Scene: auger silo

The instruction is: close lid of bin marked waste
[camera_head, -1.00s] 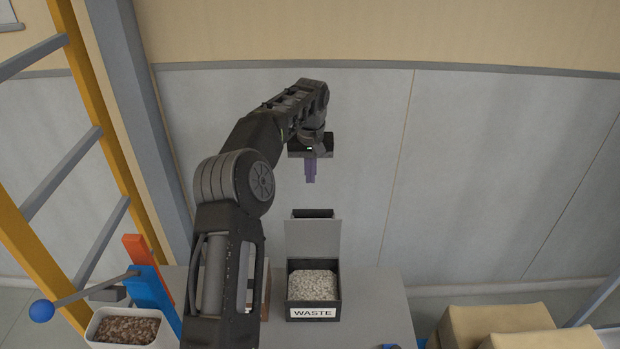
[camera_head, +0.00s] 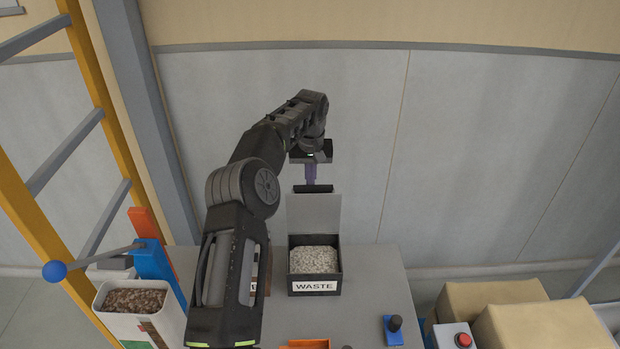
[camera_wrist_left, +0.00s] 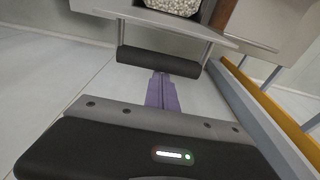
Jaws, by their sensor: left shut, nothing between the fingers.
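The waste bin (camera_head: 314,287) is a dark box with a white WASTE label, standing on the grey table and filled with pale granules. Its grey lid (camera_head: 314,214) stands upright at the back, open, with a dark bar handle (camera_head: 313,189) along its top edge. My left gripper (camera_head: 311,182) has purple fingers, shut and empty, pointing down just behind or at the handle. In the left wrist view the fingertips (camera_wrist_left: 161,76) reach the black handle bar (camera_wrist_left: 159,61); I cannot tell whether they touch it. My right gripper is not in view.
A white container of brown pellets (camera_head: 135,301) stands at left beside a blue lever post (camera_head: 157,270) with a blue ball. A second box is mostly hidden behind my left arm.

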